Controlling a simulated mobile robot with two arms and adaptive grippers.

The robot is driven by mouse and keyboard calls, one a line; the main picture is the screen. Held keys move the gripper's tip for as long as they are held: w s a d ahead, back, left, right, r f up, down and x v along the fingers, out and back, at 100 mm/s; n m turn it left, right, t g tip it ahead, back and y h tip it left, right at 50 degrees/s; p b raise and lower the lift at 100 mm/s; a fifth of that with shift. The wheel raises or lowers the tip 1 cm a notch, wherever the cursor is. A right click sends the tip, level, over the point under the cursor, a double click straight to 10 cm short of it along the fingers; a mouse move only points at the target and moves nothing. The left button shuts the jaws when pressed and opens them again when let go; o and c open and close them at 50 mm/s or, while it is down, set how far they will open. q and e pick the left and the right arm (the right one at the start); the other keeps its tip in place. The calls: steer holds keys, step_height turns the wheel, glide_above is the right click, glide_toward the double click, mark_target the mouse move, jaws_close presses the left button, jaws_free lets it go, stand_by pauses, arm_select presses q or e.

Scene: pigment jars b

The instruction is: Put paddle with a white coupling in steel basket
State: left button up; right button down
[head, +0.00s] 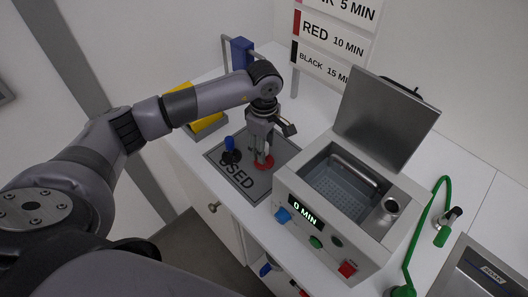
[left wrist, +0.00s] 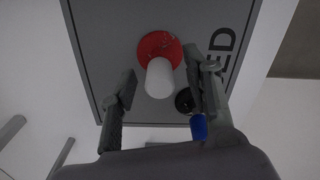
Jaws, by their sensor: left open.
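The paddle with a white coupling (left wrist: 159,80) has a red round base and stands on the grey mat marked USED (head: 226,170). In the head view its red base (head: 264,161) shows below my left gripper (head: 261,143), which partly hides the coupling. In the left wrist view the open fingers of my left gripper (left wrist: 160,88) are on either side of the white coupling, with gaps to it. The steel basket (head: 335,186), with a perforated floor, sits in the open tank of the washer to the right. My right gripper is not in view.
A second paddle, with a blue coupling (head: 230,144) and black base, stands just left of the red one, close to my finger in the left wrist view (left wrist: 199,127). The washer's lid (head: 385,118) stands open. A green hose (head: 419,235) is at right.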

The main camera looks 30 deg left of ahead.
arm_select(q)
jaws_close()
stand_by(0.5)
